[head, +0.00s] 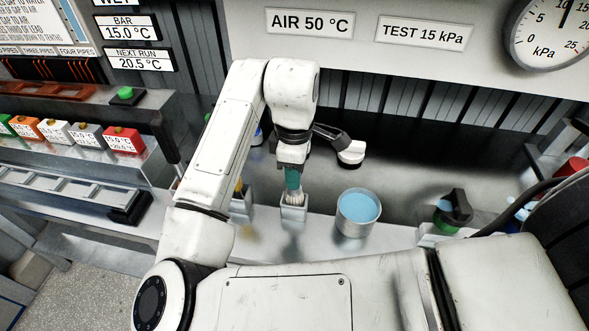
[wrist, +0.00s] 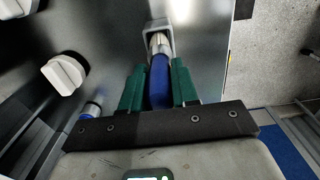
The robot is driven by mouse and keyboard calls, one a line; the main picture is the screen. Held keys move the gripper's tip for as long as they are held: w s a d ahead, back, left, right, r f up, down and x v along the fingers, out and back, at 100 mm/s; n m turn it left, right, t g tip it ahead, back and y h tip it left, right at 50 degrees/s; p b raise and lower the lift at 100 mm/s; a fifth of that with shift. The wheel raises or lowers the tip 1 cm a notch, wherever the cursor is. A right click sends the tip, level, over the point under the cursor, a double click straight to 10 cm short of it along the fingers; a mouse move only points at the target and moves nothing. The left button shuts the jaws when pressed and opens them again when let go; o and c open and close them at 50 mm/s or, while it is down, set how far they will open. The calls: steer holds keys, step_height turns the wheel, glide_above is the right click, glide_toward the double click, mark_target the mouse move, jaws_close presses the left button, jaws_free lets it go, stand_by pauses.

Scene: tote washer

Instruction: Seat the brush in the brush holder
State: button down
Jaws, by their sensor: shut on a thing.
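My gripper (head: 293,182) points down at the front of the bench, its green fingers closed on the brush. In the wrist view the brush (wrist: 159,80) shows a blue handle between the fingers and a pale metal and bristle end beyond them. The brush holder (head: 293,213) is a small light square cup directly below my gripper. It also shows in the wrist view (wrist: 151,25). The brush's pale end is at the holder's open top and appears to be inside its rim; how deep it sits is hidden. The brush looks roughly upright.
A metal cup of blue liquid (head: 358,215) stands just right of the holder. A white knob (head: 351,153) is behind it. A black-handled valve (head: 455,207) is farther right. A small pale block (head: 241,199) stands left of the holder, partly behind my arm.

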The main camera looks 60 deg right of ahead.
steer(key=shift+f+b, duration=0.35)
steer(key=shift+f, duration=0.75)
steer(key=c, duration=0.8)
jaws_free()
steer(key=shift+o, duration=0.6)
steer(key=o, duration=0.5)
steer(key=shift+p, duration=0.4)
steer(key=shift+r+p, duration=3.45)
steer(key=shift+p, duration=0.15)
steer(key=shift+r, duration=1.1)
